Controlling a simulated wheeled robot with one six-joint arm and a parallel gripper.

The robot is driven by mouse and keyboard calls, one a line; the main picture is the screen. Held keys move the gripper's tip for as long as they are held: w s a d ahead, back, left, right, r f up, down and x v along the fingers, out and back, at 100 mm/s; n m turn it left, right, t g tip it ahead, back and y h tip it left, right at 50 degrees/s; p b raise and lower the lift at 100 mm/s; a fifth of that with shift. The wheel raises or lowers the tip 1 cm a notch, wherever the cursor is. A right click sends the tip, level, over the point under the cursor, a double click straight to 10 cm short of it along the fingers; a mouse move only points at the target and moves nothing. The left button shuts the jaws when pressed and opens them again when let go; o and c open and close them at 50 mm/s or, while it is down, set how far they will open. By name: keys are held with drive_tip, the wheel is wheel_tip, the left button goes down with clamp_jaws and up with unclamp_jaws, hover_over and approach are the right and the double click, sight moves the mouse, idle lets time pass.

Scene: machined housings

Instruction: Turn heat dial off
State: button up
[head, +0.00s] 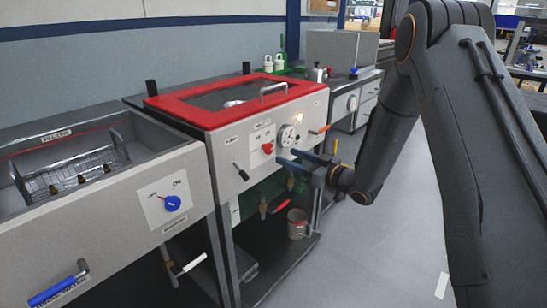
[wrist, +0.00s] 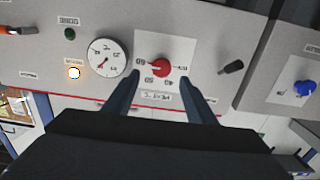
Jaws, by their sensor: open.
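The red heat dial (head: 267,148) sits on a white plate on the front panel of the red-lidded machine. In the wrist view, which is upside down, the heat dial (wrist: 160,69) is ringed by printed numbers, with a label below it in the picture. My gripper (head: 286,156) is in front of this panel. In the wrist view my gripper (wrist: 159,80) is open and empty, one finger on each side of the dial. I cannot tell whether the fingers touch the panel, or the dial's exact setting.
A round gauge (wrist: 107,57) and a lit amber lamp (wrist: 74,72) are beside the dial. A black lever (head: 241,171) sticks out on its other side. A blue knob (head: 172,203) is on the left sink unit. The red lid (head: 190,110) is closed.

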sight(270, 149)
drive_tip(key=x, duration=0.7)
drive_tip(key=shift+w+a+r, duration=0.1)
drive_tip(key=shift+a, duration=0.35)
drive_tip(key=c, duration=1)
drive_tip(key=shift+c, duration=0.2)
